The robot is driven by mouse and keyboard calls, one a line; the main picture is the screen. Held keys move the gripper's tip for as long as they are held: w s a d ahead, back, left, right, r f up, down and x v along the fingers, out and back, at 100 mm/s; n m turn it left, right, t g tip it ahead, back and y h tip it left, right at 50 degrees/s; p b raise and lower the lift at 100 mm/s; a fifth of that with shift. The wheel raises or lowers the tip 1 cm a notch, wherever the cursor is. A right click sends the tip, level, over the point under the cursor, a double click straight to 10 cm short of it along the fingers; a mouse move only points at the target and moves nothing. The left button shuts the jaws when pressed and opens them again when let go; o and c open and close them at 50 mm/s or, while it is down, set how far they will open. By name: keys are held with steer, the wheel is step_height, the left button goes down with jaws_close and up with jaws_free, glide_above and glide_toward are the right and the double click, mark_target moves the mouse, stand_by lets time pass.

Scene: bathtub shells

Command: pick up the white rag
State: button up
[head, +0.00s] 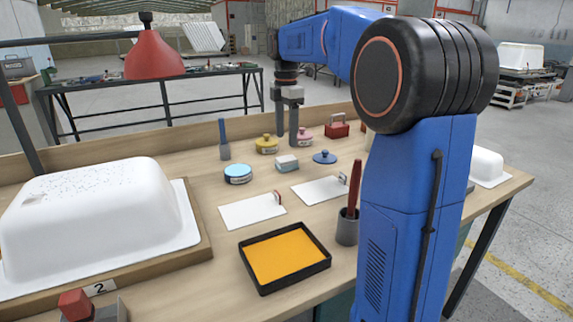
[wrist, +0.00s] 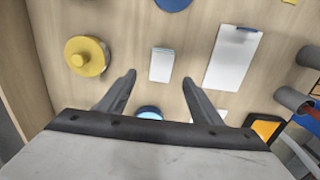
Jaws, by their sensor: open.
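The white rag (head: 287,163) is a small, folded, block-like piece with a pale bluish side, lying flat near the middle of the wooden bench. It also shows in the wrist view (wrist: 162,65), just beyond and between my two fingertips. My gripper (head: 287,142) hangs pointing down above the bench, behind the rag as the head view sees it. In the wrist view its fingers (wrist: 160,77) are spread apart with nothing between them. The rag does not appear to be touched by either finger.
A yellow lidded pot (head: 266,145), a pink pot (head: 304,136), a blue lid (head: 324,157) and a light-blue tin (head: 238,174) surround the rag. Clipboards (head: 252,211), an orange-filled tray (head: 284,256) and a brush cup (head: 347,228) lie nearer. A white tub shell (head: 90,215) stands left.

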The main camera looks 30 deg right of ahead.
mark_target(286, 158)
steer(key=shift+s+f, duration=0.2)
steer(key=shift+f, duration=3.5)
steer(key=shift+c, duration=0.3)
steer(key=c, duration=1.2)
step_height(286, 158, up, 10)
steer(key=shift+r, duration=0.1)
steer(key=shift+o, duration=1.1)
